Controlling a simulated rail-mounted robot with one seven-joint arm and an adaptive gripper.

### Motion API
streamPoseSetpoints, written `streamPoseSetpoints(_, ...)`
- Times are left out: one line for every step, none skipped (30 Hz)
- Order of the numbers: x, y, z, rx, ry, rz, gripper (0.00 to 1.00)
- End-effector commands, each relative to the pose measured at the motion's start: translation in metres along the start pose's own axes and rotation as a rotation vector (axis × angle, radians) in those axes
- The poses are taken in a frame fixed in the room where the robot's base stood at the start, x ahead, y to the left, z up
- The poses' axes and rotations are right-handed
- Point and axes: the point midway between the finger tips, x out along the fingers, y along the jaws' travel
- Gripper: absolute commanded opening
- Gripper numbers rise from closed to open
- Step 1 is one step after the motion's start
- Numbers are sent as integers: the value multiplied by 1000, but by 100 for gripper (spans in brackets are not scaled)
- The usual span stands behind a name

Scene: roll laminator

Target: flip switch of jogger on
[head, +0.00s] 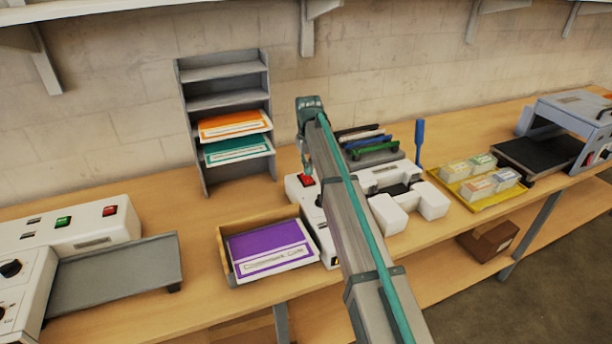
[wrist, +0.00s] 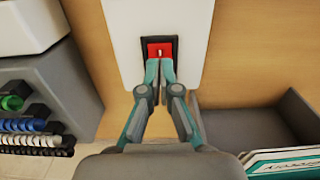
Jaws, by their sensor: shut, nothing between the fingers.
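The jogger is a white housing (head: 298,192) beside a wooden tray (head: 224,248), partly hidden behind my arm in the head view. Its red switch (head: 307,181) is on top of the housing. In the wrist view the red switch (wrist: 160,47) sits in a black frame on the white top (wrist: 115,35). My gripper (head: 309,173) points down at the switch, its fingers shut and empty. In the wrist view the fingertips (wrist: 160,64) overlap the near edge of the red switch; I cannot tell whether they touch it.
A grey shelf rack (head: 222,68) with orange and teal booklets stands behind, left of my gripper. A holder with coloured binding combs (head: 375,143) and a white punch-like machine (head: 388,213) are on the right. A white control unit (head: 85,232) with red and green buttons is at the left.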

Motion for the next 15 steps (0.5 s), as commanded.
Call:
streamPoseSetpoints(-6, 0, 0, 0, 0, 0, 0)
streamPoseSetpoints(-8, 0, 0, 0, 0, 0, 0)
streamPoseSetpoints(-11, 0, 0, 0, 0, 0, 0)
streamPoseSetpoints(-13, 0, 0, 0, 0, 0, 0)
streamPoseSetpoints(-15, 0, 0, 0, 0, 0, 0)
streamPoseSetpoints(-18, 0, 0, 0, 0, 0, 0)
streamPoseSetpoints(-20, 0, 0, 0, 0, 0, 0)
streamPoseSetpoints(-22, 0, 0, 0, 1, 0, 0)
streamPoseSetpoints(-25, 0, 0, 0, 1, 0, 0)
streamPoseSetpoints(-28, 0, 0, 0, 1, 0, 0)
streamPoseSetpoints(-30, 0, 0, 0, 1, 0, 0)
streamPoseSetpoints(-33, 0, 0, 0, 1, 0, 0)
streamPoseSetpoints(-35, 0, 0, 0, 1, 0, 0)
streamPoseSetpoints(-37, 0, 0, 0, 1, 0, 0)
streamPoseSetpoints(-39, 0, 0, 0, 1, 0, 0)
